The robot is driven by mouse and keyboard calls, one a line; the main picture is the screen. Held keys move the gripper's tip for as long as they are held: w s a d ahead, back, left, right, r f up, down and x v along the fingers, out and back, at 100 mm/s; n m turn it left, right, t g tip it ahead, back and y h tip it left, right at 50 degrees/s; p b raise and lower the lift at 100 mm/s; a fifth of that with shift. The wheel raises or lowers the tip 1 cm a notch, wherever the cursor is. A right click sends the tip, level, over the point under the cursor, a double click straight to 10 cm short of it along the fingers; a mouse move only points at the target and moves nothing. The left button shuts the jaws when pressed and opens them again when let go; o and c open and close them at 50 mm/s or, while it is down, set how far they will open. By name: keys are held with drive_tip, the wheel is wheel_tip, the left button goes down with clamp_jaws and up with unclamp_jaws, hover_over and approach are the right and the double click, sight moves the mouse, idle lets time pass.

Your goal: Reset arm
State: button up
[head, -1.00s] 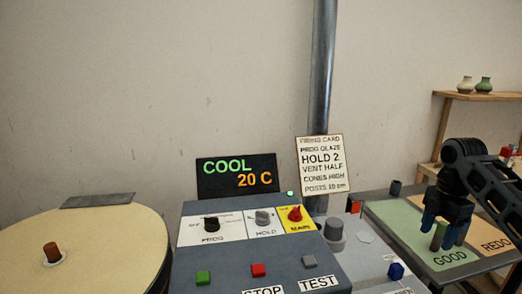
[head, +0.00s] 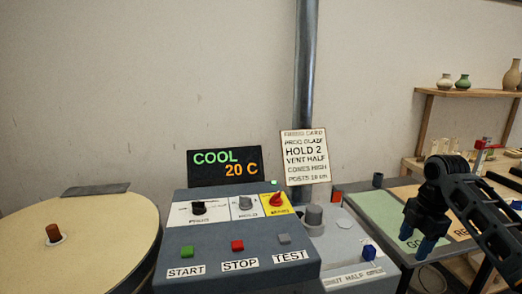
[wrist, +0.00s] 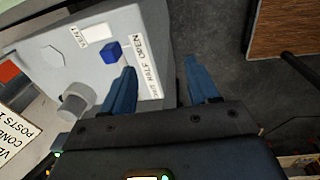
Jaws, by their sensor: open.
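My gripper (head: 416,241) has blue fingers pointing down in the head view, over the front of the GOOD/REDO board. In the wrist view its fingers (wrist: 161,72) stand apart with nothing between them. My dark arm comes in from the right. The green GOOD area (head: 374,209) is partly hidden by my gripper, as are its letters. The green piece seen there earlier cannot be made out now.
The control panel (head: 217,217) with START, STOP and TEST buttons stands left of my gripper; its display (head: 225,168) reads COOL 20 C. A blue knob (head: 369,252) sits on the grey vent box between. A round cream table (head: 100,235) is far left. Shelves (head: 465,93) stand at right.

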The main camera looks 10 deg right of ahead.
drive_tip(key=a+f+m+t+y+b, duration=0.1)
drive_tip(key=a+f+m+t, duration=0.1)
drive_tip(key=a+f, duration=0.65)
drive_tip(key=a+f+m+t+y+b, duration=0.15)
drive_tip(key=a+f, duration=0.35)
drive_tip(key=a, duration=0.6)
drive_tip(key=s+a+f+m+t+b, duration=0.2)
drive_tip(key=s+a+f+m+t, duration=0.35)
drive_tip(key=s+a, duration=0.65)
drive_tip(key=s+a+f+m+t+h+b, duration=0.2)
drive_tip(key=s+m, duration=0.5)
drive_tip(key=s, duration=1.3)
drive_tip(key=s+d+r+m+t+b, duration=0.1)
drive_tip(key=s+d+r, duration=0.2)
drive_tip(key=s+r, duration=0.4)
drive_tip(key=s+d+r+m+t+h+b, duration=0.1)
drive_tip(key=s+d+r, duration=0.3)
drive_tip(key=s+r, duration=0.4)
drive_tip(key=shift+s+d+t+b, duration=0.3)
drive_tip(key=shift+t+b, duration=0.2)
